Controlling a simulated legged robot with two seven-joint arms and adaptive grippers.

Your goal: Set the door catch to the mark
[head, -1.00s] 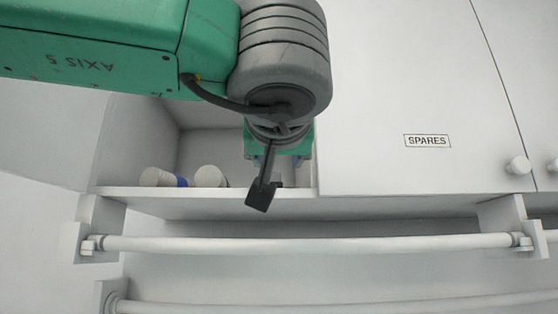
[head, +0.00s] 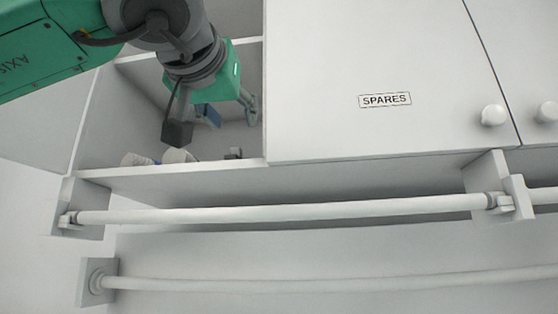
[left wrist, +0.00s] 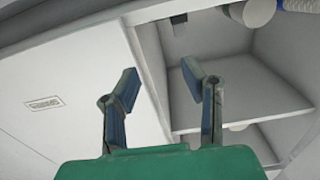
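A small dark grey block that looks like the door catch (head: 234,153) sits at the front edge of the cabinet floor, close to the closed door's left edge. It also shows near the top of the left wrist view (left wrist: 179,20). I cannot make out a mark. My right gripper is in neither view.
A closed white door labelled SPARES (head: 385,100) with a round knob (head: 494,115) stands right of the compartment. White cylinders (head: 178,156) lie at the compartment's lower left. A rail (head: 280,213) runs below the cabinet, with another lower down.

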